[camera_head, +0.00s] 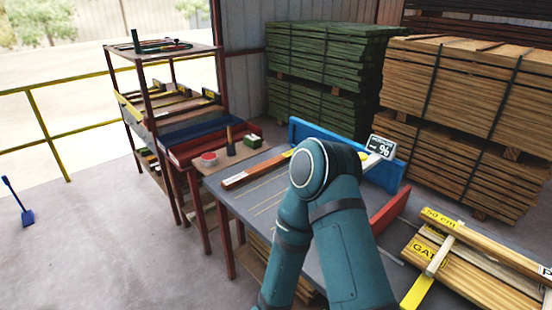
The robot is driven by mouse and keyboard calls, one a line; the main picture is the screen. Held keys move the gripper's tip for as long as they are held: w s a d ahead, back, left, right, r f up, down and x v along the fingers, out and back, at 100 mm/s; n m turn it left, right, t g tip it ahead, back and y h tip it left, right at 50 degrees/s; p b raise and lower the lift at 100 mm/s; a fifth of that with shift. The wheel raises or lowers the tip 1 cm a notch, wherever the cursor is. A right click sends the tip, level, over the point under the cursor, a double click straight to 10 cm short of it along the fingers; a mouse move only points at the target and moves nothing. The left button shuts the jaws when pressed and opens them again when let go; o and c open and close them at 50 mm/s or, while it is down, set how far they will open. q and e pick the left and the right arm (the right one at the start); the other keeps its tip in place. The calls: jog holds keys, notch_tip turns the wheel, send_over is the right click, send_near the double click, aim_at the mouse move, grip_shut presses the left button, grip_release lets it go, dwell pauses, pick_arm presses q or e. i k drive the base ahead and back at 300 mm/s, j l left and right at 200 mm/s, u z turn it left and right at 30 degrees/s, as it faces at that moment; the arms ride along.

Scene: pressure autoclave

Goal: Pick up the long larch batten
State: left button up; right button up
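A reddish-brown batten (252,172), which may be the long larch batten, lies on the grey worktable (240,205) toward its back left edge. It has a pale yellowish part near its right end. My teal arm covers the middle of the table, so I cannot tell how far the batten runs behind it. Neither of my grippers is in view. I see nothing being held.
A blue fence (390,180) with a percent display (381,147) stands behind the arm. A red block (389,211) is right of it. Labelled yellow boards (480,270) lie at lower right. A shelf rack (160,120) stands left; green (330,60) and brown timber stacks (470,85) stand behind.

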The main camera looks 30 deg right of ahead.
aim_at(229, 184)
jog(key=i+j+z, duration=0.2)
jog(key=i+z, duration=0.25)
jog(key=i+j+z, duration=0.3)
jog(key=z, duration=0.2)
jog(key=i+j+z, duration=0.55)
jog(key=j+z, duration=0.4)
jog(key=i+j+z, duration=0.1)
jog(key=j+z, duration=0.35)
jog(key=j, duration=0.2)
